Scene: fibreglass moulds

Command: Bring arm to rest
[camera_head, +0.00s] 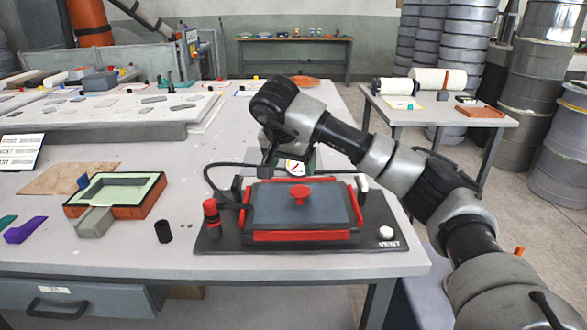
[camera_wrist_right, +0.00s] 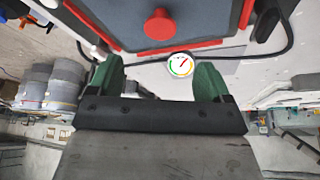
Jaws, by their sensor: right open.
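My right arm comes in from the right in the head view and arches over the table behind the vacuum fixture. My right gripper (camera_head: 290,168) hangs behind that fixture, near the round gauge (camera_head: 296,167). In the wrist view the right gripper (camera_wrist_right: 155,80) has its two green fingers wide apart with nothing held between them. The gauge (camera_wrist_right: 180,65) shows beyond the fingers, close to the one at the picture's right. My left gripper is not in view.
The black fixture base (camera_head: 218,240) carries a grey plate (camera_head: 305,210) with a red knob (camera_head: 300,194). A red-sided mould (camera_head: 145,204) and a black cylinder (camera_head: 163,231) stand to its left. A side table (camera_head: 440,116) and drums stand right. Bare tabletop (camera_head: 140,256) lies in front.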

